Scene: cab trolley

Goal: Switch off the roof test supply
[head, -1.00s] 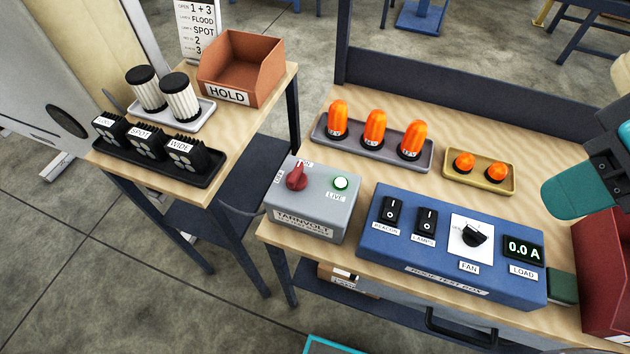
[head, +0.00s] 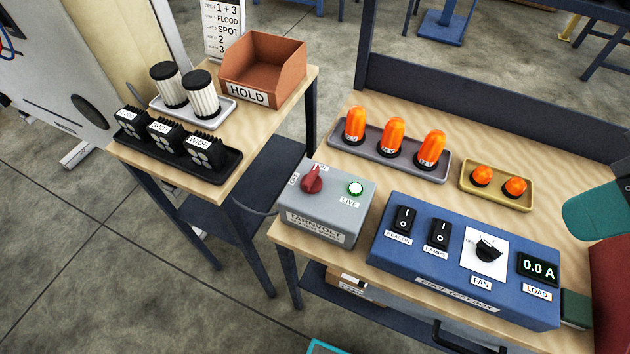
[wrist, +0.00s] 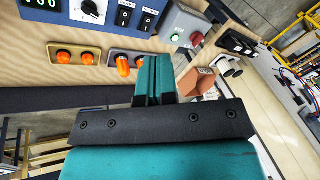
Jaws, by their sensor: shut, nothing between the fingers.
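The grey supply box (head: 318,235) stands at the left end of the bench, with a label that seems to read TARNVOLT. The small markings around the knob are too small to read surely. My gripper (wrist: 152,80) is shut and empty, apart from the box. In the head view only teal part of my gripper (head: 592,212) shows at the right edge.
The blue roof test box (head: 465,265) sits right of the supply, with two rocker switches, a fan knob and a display reading 0.0 A. Behind are trays of orange beacons (head: 392,138) and orange lamps (head: 483,176). A side table holds the HOLD bin (head: 262,72) and black lamps (head: 165,135).

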